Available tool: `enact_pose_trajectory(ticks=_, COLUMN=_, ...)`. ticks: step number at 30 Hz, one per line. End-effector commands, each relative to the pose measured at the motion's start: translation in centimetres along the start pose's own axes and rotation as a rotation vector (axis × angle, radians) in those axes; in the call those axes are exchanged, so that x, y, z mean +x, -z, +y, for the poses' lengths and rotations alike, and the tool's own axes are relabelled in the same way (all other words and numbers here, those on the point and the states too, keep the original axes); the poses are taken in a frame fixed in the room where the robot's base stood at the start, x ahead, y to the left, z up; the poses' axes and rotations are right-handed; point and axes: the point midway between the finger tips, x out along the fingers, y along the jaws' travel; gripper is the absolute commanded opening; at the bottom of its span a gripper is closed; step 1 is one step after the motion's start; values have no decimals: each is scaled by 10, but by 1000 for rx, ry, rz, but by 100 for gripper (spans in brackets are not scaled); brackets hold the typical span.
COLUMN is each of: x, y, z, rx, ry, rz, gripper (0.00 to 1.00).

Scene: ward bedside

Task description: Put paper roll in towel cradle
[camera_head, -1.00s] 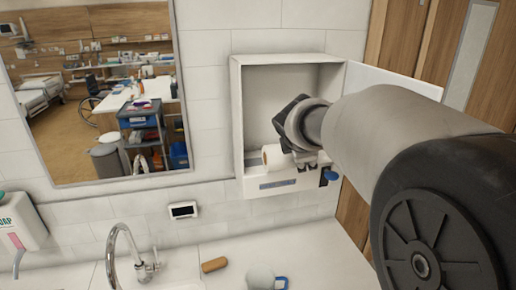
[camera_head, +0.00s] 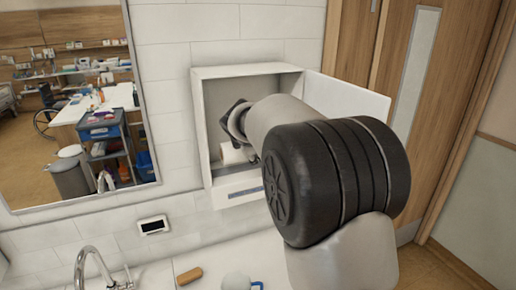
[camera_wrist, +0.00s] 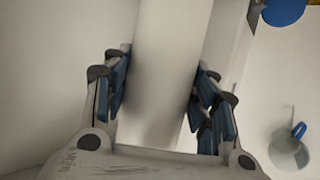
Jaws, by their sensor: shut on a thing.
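The white paper roll (camera_head: 232,154) is inside the open white wall cabinet (camera_head: 207,135), low down in the head view. I take this cabinet to be the towel cradle. In the wrist view the roll (camera_wrist: 165,70) fills the middle, with the blue-padded fingers of my gripper (camera_wrist: 163,82) on both sides of it. My gripper is shut on the roll. In the head view my arm hides the gripper and the cabinet's right part, so I cannot tell if the roll touches the cabinet floor.
The cabinet door (camera_head: 345,100) stands open to the right. A mirror (camera_head: 85,110) hangs to the left. Below are a tap (camera_head: 90,265), a brown cylinder (camera_head: 189,276) and a whitish rounded item (camera_head: 237,281) on the counter. A blue round thing (camera_wrist: 284,10) shows in the wrist view.

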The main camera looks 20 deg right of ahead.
Motion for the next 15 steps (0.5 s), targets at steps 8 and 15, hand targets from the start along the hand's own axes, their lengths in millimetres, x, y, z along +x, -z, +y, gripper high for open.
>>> enact_pose_trajectory(ticks=8, x=24, y=10, z=7, rx=0, ry=1, rz=1, gripper=23)
enact_pose_trajectory(ticks=15, x=39, y=17, z=9, rx=0, ry=-1, rz=0, gripper=23)
